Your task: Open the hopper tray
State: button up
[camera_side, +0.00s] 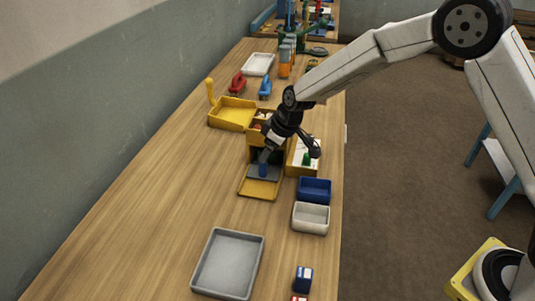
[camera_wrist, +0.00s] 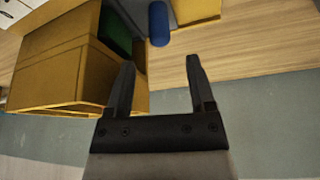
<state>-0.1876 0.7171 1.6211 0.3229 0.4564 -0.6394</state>
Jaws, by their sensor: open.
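The yellow hopper (camera_side: 255,151) stands on the bench, with a yellow tray (camera_side: 260,188) low at its front. A grey panel (camera_side: 272,173) with a short blue cylinder (camera_side: 263,171), which looks like a handle, lies between the hopper body and the tray's front part. In the wrist view the hopper body (camera_wrist: 65,65) is at left with a dark green patch beside it, and the blue cylinder (camera_wrist: 159,23) is at the top. My gripper (camera_wrist: 160,62) is open and empty. Its fingertips are close to the cylinder but appear apart from it. How far the tray is out is unclear.
A blue bin (camera_side: 314,189) and a white bin (camera_side: 311,217) stand right of the tray. A large grey tray (camera_side: 228,264) lies nearer the camera. A yellow scoop tray (camera_side: 231,114) and red and blue clamps are behind. Bench left of the hopper is clear.

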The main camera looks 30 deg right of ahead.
aim_at(261, 166)
jog(key=shift+x, duration=3.75)
grip_shut()
